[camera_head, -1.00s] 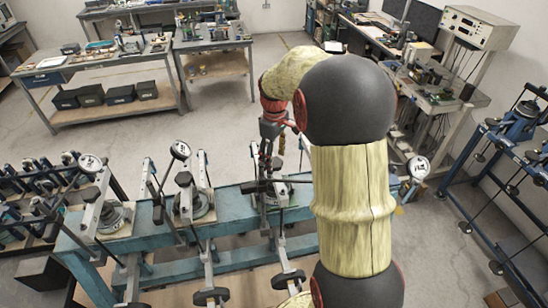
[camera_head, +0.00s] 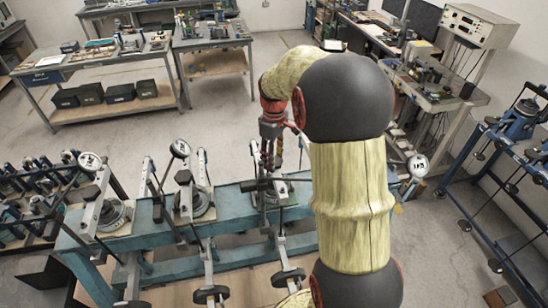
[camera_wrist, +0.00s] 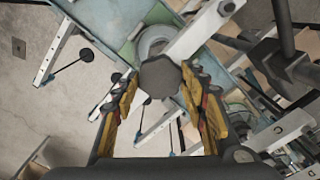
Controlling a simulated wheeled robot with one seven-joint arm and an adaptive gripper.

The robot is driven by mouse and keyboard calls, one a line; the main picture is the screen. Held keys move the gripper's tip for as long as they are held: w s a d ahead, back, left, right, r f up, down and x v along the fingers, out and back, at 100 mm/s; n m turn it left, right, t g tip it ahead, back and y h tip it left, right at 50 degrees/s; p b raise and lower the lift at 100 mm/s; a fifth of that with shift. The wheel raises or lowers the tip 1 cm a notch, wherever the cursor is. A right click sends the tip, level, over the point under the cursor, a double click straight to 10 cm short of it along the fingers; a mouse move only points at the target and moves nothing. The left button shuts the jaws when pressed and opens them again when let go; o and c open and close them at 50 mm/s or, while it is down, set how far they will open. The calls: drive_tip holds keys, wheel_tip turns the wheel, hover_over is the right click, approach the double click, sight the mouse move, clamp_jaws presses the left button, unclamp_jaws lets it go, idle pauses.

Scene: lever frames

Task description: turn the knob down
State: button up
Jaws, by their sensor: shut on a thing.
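The knob is a dark grey, many-sided cap (camera_wrist: 160,76) in the middle of the wrist view, on a pale metal lever arm (camera_wrist: 205,28). My gripper (camera_wrist: 161,84) has a yellow-padded finger on each side of the knob and is shut on it. In the head view my gripper (camera_head: 271,158) points down at a lever frame on the blue bench (camera_head: 233,206). The knob cannot be made out there behind the fingers, and my arm covers the bench to the right.
Similar lever frames with round dials (camera_head: 180,149) stand along the bench to the left. A dark bar (camera_wrist: 283,30) and grey clamp (camera_wrist: 280,68) lie close to the right of the knob. Grey floor (camera_wrist: 40,110) is open at the left.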

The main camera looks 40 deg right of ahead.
drive_tip(key=shift+c, duration=1.1)
